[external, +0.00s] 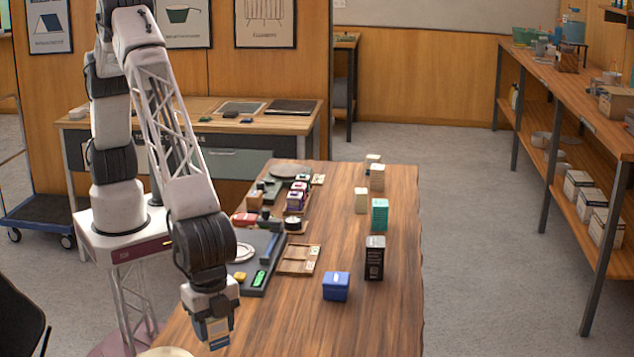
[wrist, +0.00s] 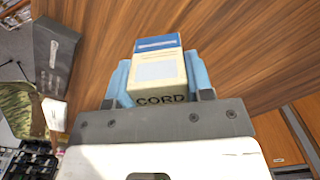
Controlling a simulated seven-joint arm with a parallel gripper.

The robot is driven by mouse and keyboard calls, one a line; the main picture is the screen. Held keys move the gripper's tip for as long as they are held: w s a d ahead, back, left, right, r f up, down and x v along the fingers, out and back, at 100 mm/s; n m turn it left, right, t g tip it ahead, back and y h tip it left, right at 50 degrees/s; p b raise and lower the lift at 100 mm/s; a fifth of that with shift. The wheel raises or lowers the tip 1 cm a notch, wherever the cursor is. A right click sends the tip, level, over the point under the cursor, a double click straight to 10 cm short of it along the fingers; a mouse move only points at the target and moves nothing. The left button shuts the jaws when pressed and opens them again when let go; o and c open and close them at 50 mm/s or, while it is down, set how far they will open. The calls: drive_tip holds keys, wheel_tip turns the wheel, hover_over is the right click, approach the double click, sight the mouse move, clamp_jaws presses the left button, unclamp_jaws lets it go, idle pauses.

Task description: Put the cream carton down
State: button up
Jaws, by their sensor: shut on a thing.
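My gripper (external: 213,322) is at the near left end of the long wooden table. It is shut on a cream carton (wrist: 160,72) with blue bands and the word CORD on the end facing the wrist camera. In the wrist view, the two pale blue fingers of my gripper (wrist: 159,78) press on the carton's left and right sides.
A blue box (external: 336,287), a black carton (external: 374,260), a green carton (external: 379,214) and other cream cartons (external: 361,201) stand along the table's right side. A dark tray (external: 262,270) and a wooden tray (external: 297,262) lie left of them. Bare wood (external: 300,330) lies right of my gripper.

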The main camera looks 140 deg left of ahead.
sight(215, 340)
drive_tip(key=shift+f, duration=1.75)
drive_tip(key=shift+f, duration=0.1)
drive_tip(key=o, duration=0.9)
wheel_tip(215, 340, up, 12)
drive_tip(key=shift+r, duration=0.15)
